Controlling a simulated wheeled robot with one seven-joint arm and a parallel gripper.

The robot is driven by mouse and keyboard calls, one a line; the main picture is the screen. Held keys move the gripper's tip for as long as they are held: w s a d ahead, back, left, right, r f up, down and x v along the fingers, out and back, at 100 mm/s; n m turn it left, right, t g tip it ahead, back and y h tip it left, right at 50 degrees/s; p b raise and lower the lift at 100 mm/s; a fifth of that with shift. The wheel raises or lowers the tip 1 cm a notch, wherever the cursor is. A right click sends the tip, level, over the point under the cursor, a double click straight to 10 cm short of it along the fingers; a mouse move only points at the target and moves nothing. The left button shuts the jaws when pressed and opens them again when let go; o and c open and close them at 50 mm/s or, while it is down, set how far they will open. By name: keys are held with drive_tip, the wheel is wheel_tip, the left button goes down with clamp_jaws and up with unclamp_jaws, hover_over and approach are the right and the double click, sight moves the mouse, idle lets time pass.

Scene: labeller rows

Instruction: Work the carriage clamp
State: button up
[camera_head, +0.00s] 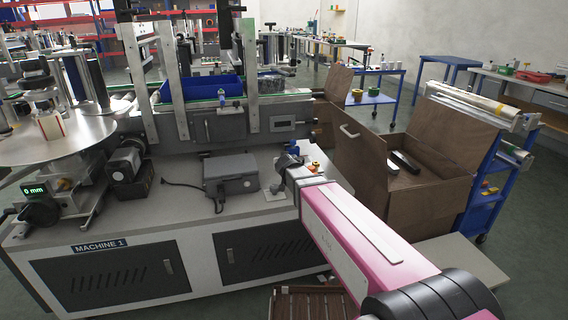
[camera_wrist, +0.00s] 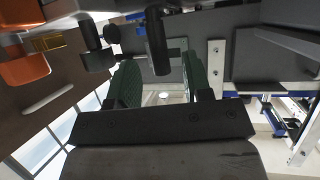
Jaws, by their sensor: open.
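My gripper (camera_wrist: 158,80) is open in the wrist view, with its two green-padded fingers apart. A dark cylindrical handle (camera_wrist: 157,42) hangs in the gap between the fingertips, closer to the right finger; I cannot tell whether it touches. It may be the carriage clamp's lever, but no label shows. Two dark knobs (camera_wrist: 97,50) stand to the left of the left finger. In the head view my pink arm reaches to the right end of the Machine 1 bench (camera_head: 150,215). The fingers cannot be made out clearly there, beside small blue, grey and orange parts.
A grey box (camera_head: 231,172) with a cable sits on the bench left of my arm. An open brown wooden case (camera_head: 425,170) stands close on the right. An orange part (camera_wrist: 25,68) is near at upper left in the wrist view. A blue bin (camera_head: 205,88) sits on the machine.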

drive_tip(key=v, duration=0.8)
drive_tip(key=shift+s, duration=0.2)
drive_tip(key=s+d+f+m+g+h, duration=0.1)
drive_tip(key=s+d+f+g+h, duration=0.35)
drive_tip(key=d+f, duration=0.8)
drive_tip(key=s+d+f+g+y, duration=0.1)
drive_tip(key=s+d+f+g, duration=0.1)
drive_tip(key=s+d+g, duration=0.2)
drive_tip(key=s+d+f+g+y, duration=0.2)
drive_tip(key=s+d+f+g, duration=0.1)
drive_tip(key=s, duration=0.6)
drive_tip(key=shift+s+d+f+g, duration=0.2)
drive_tip(key=shift+d+f+g, duration=0.1)
drive_tip(key=shift+d+g, duration=0.45)
